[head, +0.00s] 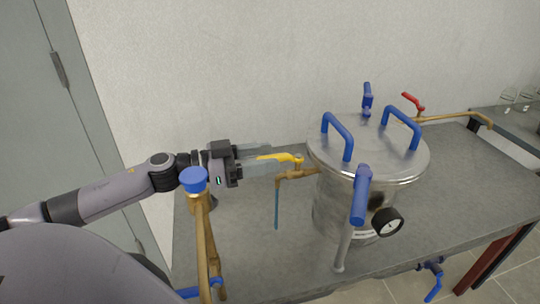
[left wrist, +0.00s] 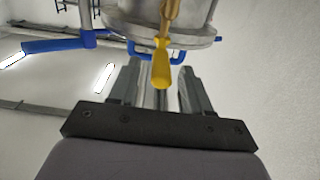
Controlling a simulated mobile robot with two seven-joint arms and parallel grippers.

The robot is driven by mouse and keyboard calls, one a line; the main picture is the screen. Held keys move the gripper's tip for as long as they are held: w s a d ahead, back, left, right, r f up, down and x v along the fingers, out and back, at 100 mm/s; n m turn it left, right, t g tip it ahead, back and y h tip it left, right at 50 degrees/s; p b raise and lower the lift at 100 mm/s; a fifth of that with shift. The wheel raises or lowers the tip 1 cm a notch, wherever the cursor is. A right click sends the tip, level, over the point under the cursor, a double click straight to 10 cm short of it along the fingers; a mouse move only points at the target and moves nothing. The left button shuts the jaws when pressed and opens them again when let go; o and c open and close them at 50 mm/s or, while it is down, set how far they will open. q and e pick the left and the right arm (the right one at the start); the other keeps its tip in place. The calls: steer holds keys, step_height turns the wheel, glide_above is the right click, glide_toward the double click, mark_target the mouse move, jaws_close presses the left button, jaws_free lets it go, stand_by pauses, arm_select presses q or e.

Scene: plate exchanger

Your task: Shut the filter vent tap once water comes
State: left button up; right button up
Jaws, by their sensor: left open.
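The steel filter vessel (head: 345,190) stands on the grey bench, with blue handles on its lid. On its left side is a brass vent tap (head: 295,174) with a yellow lever (head: 276,157) pointing left toward my gripper. A thin blue-teal column (head: 277,206), which looks like running water, drops straight from the tap's spout. My left gripper (head: 272,156) is open, its fingers reaching right around the lever. In the left wrist view the yellow lever (left wrist: 161,68) lies between the two open fingers (left wrist: 158,88); contact cannot be told. My right gripper is not in view.
A brass pipe with a blue cap (head: 194,180) stands in front of my left wrist. A pressure gauge (head: 387,221) sticks out of the vessel's front. A red-handled tap (head: 413,102) is behind right. The bench (head: 465,180) is clear to the right.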

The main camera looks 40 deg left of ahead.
arm_select(q)
steer(key=shift+x, duration=0.9)
steer(key=shift+c, duration=0.3)
jaws_close()
